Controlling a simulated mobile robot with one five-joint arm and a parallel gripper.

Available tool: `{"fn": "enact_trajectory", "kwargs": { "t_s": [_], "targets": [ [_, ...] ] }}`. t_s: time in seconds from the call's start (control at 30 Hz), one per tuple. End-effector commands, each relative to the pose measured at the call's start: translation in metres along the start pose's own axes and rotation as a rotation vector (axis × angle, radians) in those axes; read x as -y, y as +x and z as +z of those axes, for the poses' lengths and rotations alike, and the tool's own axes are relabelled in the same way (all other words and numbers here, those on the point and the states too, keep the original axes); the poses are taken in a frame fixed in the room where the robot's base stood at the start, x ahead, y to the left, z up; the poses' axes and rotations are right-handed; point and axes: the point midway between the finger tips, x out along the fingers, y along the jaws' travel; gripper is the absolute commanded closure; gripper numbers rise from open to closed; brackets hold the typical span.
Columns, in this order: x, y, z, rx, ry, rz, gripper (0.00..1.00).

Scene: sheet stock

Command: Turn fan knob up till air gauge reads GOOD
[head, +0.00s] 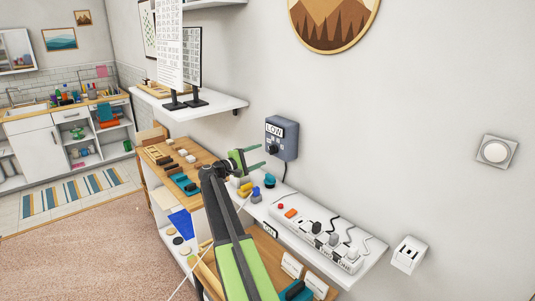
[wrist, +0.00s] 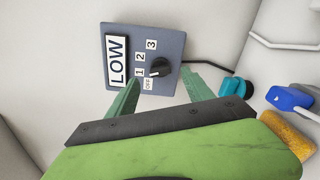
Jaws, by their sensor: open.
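The blue-grey fan control box (head: 289,141) is on the wall, and fills the upper middle of the wrist view (wrist: 172,35). Its gauge plate (wrist: 117,61) reads LOW, also in the head view (head: 274,130). The black fan knob (wrist: 159,67) sits beside the marks OFF, 1, 2 and 3. A pale mark shows on the knob, but I cannot tell which setting it points to. My gripper (head: 258,156) is open and empty in front of the box. In the wrist view its green fingertips (wrist: 163,77) lie either side of the knob, apart from it.
Below the box is a white shelf (head: 373,249) with a power strip (head: 322,238) and several small coloured items, including a teal one (wrist: 236,86) and a yellow one (wrist: 287,134). A higher shelf (head: 218,110) holds upright printed sheets. A cable hangs from the box.

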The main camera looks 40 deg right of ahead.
Motion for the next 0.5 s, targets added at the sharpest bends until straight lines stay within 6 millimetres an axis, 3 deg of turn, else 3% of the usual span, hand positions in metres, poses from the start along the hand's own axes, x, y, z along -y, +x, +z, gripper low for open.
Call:
{"fn": "enact_trajectory", "kwargs": {
  "t_s": [0.1, 0.3, 0.5],
  "targets": [
    [0.001, -0.037, 0.001, -0.002, 0.000, 0.000, 0.40],
    [0.001, -0.085, 0.001, -0.001, 0.000, 0.000, 0.40],
    [0.001, -0.108, 0.001, 0.002, 0.000, -0.002, 0.40]
  ]
}}
